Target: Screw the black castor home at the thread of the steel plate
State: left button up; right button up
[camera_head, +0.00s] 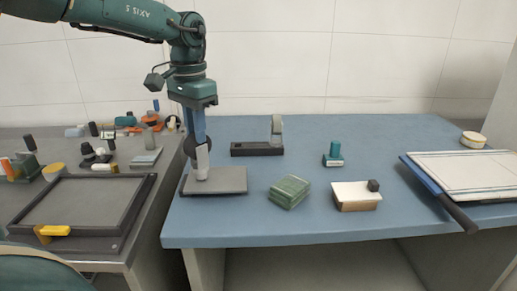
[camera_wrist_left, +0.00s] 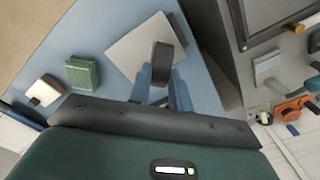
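The black castor (camera_head: 191,146) is upright over the steel plate (camera_head: 230,181), its dark wheel at the top and a light grey part below reaching down to the plate. I cannot tell how far its stem sits in the thread, which is hidden. My left gripper (camera_head: 199,140) comes straight down from above, its blue fingers at the wheel. In the left wrist view the castor's dark wheel (camera_wrist_left: 162,62) is between the fingertips, over the steel plate (camera_wrist_left: 128,47). The fingers look shut on it. My right gripper is not in view.
A dark holder (camera_head: 257,149) with a grey upright piece stands behind the plate. A green block (camera_head: 289,191), a pale-topped box (camera_head: 352,197) and a small teal item (camera_head: 334,155) stand to the right. A framed tray (camera_head: 146,186) and clutter fill the left bench.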

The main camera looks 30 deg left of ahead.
pick_arm(q)
jog(key=o, duration=0.3)
jog(key=shift+o, duration=0.2)
jog(key=shift+r+p, duration=2.85)
jog(key=shift+r, duration=0.65)
